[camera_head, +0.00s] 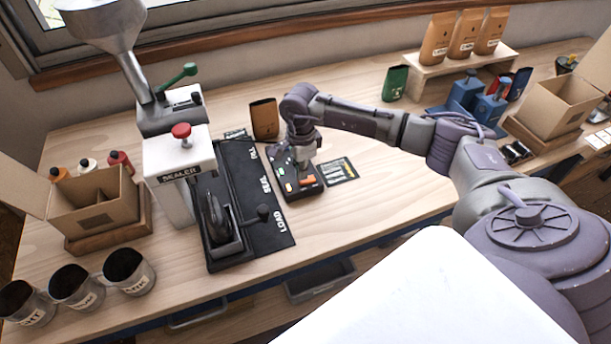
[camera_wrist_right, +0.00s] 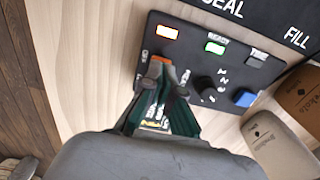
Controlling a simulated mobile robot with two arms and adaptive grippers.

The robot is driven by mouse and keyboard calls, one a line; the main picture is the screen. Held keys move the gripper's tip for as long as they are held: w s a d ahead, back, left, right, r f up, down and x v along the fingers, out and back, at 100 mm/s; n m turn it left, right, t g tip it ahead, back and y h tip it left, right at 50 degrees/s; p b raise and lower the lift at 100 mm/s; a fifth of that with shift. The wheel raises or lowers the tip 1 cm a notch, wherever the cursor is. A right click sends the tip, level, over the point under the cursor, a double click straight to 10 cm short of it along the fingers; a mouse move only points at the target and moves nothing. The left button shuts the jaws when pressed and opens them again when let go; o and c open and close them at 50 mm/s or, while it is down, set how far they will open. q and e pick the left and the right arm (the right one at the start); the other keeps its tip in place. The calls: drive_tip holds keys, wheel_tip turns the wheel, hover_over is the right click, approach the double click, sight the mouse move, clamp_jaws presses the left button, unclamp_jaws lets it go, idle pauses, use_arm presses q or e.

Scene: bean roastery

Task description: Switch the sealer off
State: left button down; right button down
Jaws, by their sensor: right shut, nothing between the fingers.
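The white sealer (camera_head: 180,158), labelled SEALER, has a red knob on top and stands at the left of the bench. A black control panel (camera_head: 312,191) lies right of its mat. In the right wrist view the panel (camera_wrist_right: 203,65) shows a lit orange lamp (camera_wrist_right: 167,32), a lit green lamp (camera_wrist_right: 215,47), a dark knob (camera_wrist_right: 205,83) and a blue button (camera_wrist_right: 244,98). An orange switch (camera_wrist_right: 160,60) shows just beyond my fingertips, partly hidden; I cannot tell whether they touch. My right gripper (camera_head: 303,168) is shut and empty, over the panel. My left gripper is out of view.
A brown pouch (camera_head: 264,119) stands behind. A small card (camera_head: 338,171) lies to the right. Bare wood (camera_head: 390,195) is clear further right.

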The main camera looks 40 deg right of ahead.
drive_tip(key=shift+f+b, duration=0.65)
drive_tip(key=shift+f, duration=0.15)
drive_tip(key=shift+r, duration=0.1)
drive_tip(key=shift+r+p, duration=0.6)
drive_tip(key=shift+r, duration=0.25)
drive_tip(key=shift+r+p, duration=1.35)
drive_tip(key=shift+r, duration=1.3)
drive_tip(key=shift+f, duration=0.1)
